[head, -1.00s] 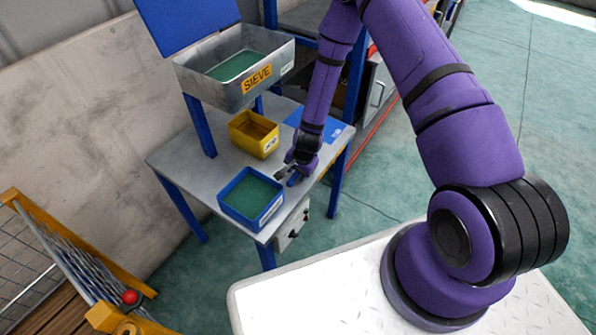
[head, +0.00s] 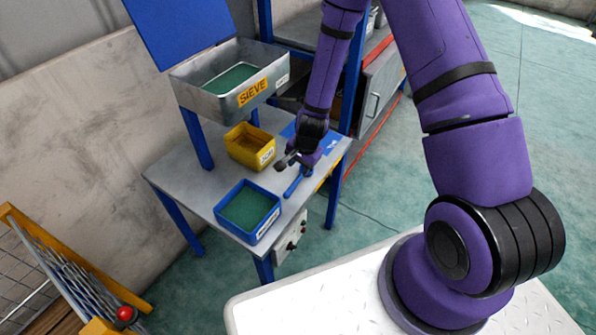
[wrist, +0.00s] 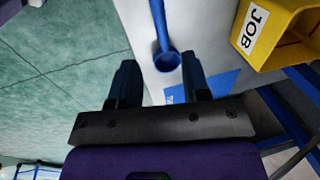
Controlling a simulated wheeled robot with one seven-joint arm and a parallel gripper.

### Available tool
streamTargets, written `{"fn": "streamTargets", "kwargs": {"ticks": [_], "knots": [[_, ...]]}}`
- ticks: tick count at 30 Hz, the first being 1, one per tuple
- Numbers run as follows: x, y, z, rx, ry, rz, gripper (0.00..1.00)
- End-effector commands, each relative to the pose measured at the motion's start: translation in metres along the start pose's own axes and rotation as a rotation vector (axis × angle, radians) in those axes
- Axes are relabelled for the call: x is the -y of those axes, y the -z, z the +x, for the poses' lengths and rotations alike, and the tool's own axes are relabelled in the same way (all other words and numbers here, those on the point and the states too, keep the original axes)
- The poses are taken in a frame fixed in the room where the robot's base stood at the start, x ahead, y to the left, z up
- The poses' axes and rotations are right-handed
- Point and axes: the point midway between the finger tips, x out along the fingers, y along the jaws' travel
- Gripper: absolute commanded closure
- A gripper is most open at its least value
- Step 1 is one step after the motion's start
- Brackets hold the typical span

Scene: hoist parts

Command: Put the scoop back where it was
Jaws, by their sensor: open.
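The blue scoop (head: 294,187) lies on the grey bench top near its front right edge, beside the blue tray. In the wrist view its round bowl (wrist: 167,62) faces me and its handle runs away toward the top. My gripper (head: 291,161) is open and empty, just behind the scoop in the head view. In the wrist view its two fingertips (wrist: 160,76) show on either side of and short of the bowl, not touching it. A blue mat (head: 331,147) lies on the bench by my wrist, partly hidden by my arm.
A blue tray (head: 274,222) with green contents stands at the bench front. A yellow bin (head: 239,136), labelled JOB in the wrist view (wrist: 250,25), stands behind it. The SIEVE tray (head: 222,105) is raised above the bench (head: 200,190). A yellow-framed mesh barrier (head: 70,268) is at lower left.

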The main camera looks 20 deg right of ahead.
Motion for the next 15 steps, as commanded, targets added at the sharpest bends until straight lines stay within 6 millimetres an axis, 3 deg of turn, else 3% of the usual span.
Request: {"fn": "streamTargets", "kwargs": {"ticks": [11, 15], "knots": [[0.001, 0.001, -0.015, -0.001, 0.002, -0.002, 0.57], [0.009, 0.005, -0.037, -0.007, 0.019, -0.037, 0.57]]}}
